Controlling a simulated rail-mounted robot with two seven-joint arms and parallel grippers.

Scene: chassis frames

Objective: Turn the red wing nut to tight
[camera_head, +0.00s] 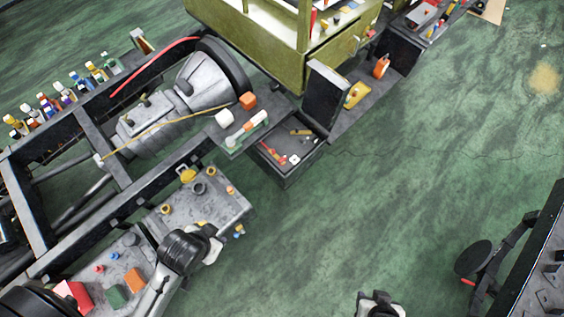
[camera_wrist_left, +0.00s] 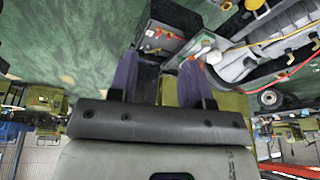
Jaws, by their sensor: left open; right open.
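I cannot pick out the red wing nut for certain. Small red parts show in the head view: a red knob (camera_head: 99,268) on the grey tank top (camera_head: 135,245) at lower left, and red pieces (camera_head: 270,151) in an open dark box (camera_head: 287,172) near the middle. My left gripper (camera_head: 214,248) is above the right edge of the grey tank, apart from both red parts. In the left wrist view its two purple fingers (camera_wrist_left: 157,82) are spread with nothing between them. My right gripper (camera_head: 380,304) is open at the bottom edge, over bare floor.
Black chassis rails (camera_head: 95,235) and a grey gearbox (camera_head: 165,110) fill the left. An olive cab (camera_head: 255,50) stands at the top. An orange block (camera_head: 248,100) and white block (camera_head: 224,118) sit by the gearbox. The green floor (camera_head: 430,170) at right is mostly clear.

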